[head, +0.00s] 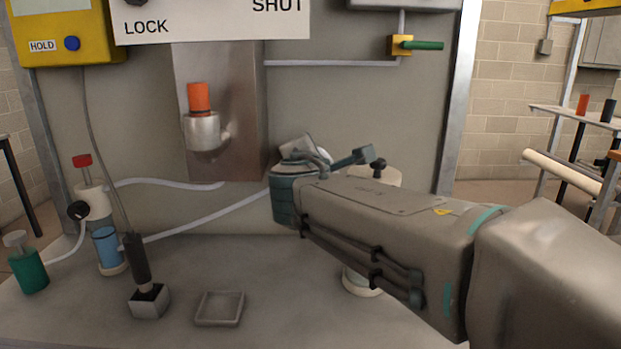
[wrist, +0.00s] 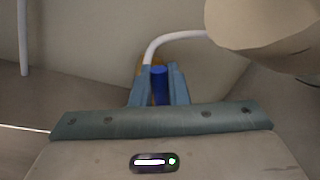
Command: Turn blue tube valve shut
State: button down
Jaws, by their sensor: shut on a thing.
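The blue valve handle (wrist: 159,88) is upright between the two blue-grey fingers of my gripper (wrist: 159,73) in the wrist view. The fingers are shut on it, one on each side. A brass-coloured valve body (wrist: 140,64) shows partly behind the fingers. A white tube (wrist: 177,38) curves up and right from just behind the handle. In the head view my arm covers the blue valve, and the grip itself cannot be made out there.
A cream canister (head: 375,176) stands behind my arm; a pale rounded body (wrist: 268,28) is close by in the wrist view. A green-handled valve (head: 425,45) is on the panel. Bottles, a joystick (head: 140,268) and a small tray (head: 219,308) occupy the bench's left.

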jog(key=shift+d+f+m+y+b, duration=0.15)
jog(key=shift+f+m+y+b, duration=0.25)
jog(key=shift+m+b, duration=0.65)
jog(key=shift+d+f+m+y+b, duration=0.1)
jog(key=shift+f+m+y+b, duration=0.1)
jog(key=shift+f+m+b, duration=0.6)
jog(key=shift+r+b, duration=0.3)
jog(key=shift+b, duration=0.15)
jog(key=c, duration=1.5)
grip_release()
